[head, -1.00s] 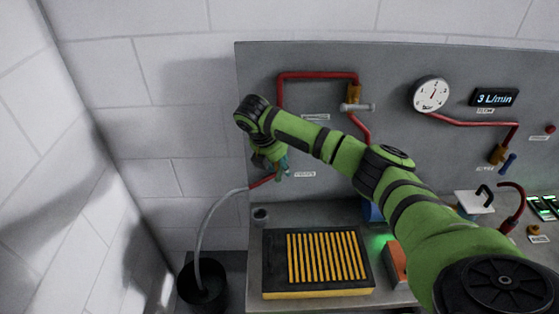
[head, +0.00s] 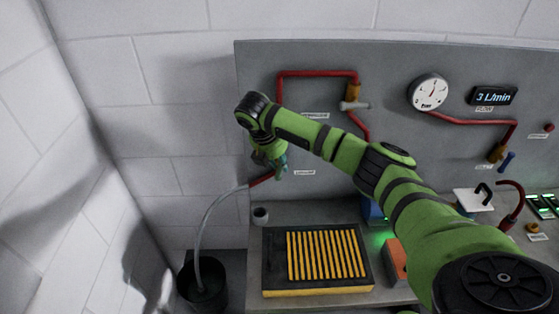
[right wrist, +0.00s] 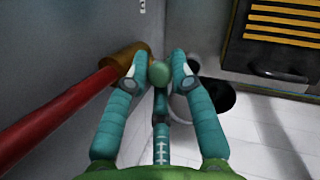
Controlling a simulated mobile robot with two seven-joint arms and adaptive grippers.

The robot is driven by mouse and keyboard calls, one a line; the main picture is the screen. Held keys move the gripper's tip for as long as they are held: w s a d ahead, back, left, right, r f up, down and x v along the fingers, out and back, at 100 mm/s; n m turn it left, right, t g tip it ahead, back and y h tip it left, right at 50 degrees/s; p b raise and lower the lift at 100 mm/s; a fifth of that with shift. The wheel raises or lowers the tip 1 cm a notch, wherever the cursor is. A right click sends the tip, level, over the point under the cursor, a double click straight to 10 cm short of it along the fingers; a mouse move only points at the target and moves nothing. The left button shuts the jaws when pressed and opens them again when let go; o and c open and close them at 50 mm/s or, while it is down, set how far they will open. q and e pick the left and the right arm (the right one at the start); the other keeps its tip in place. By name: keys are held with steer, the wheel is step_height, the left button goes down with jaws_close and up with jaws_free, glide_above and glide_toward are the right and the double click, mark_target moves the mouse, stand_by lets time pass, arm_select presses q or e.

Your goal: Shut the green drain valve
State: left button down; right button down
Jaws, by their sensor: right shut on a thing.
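The drain valve's brass body (right wrist: 128,62) sits on a red pipe (right wrist: 55,115) in the right wrist view. Its green handle (right wrist: 160,72) shows between the fingertips of my right gripper (right wrist: 162,67), which is shut on it. In the head view, my right gripper (head: 279,167) is at the lower left of the grey panel, where the hand and wrist hide most of the valve. The exact angle of the handle is hard to tell. My left gripper is not in view.
A grey hose (head: 207,222) runs down into a black bucket (head: 202,291). A yellow slatted tray (head: 318,292) lies on the bench below my arm. Another valve (head: 354,105), a round gauge (head: 428,92) and a display reading 3 L/min (head: 493,97) are on the panel.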

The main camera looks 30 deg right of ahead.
steer(key=shift+s+a+f, duration=0.1)
steer(key=shift+s+f, duration=0.15)
steer(key=shift+f, duration=0.15)
steer(key=f+t+y+b, duration=0.1)
steer(key=t+y+b, duration=0.1)
steer(key=y+b, duration=0.2)
steer(key=s+d+m+t+y+b, duration=0.1)
steer(key=t+y+b, duration=0.2)
steer(key=b, duration=0.5)
steer(key=d+f+m+t+y+b, duration=0.1)
steer(key=t+y+b, duration=0.2)
steer(key=y+b, duration=0.3)
steer(key=shift+s+d+f, duration=0.25)
steer(key=shift+f, duration=0.05)
steer(key=c, duration=1.2)
jaws_free()
steer(key=shift+r, duration=0.1)
steer(key=shift+w+a+r, duration=0.1)
steer(key=shift+a+r, duration=0.05)
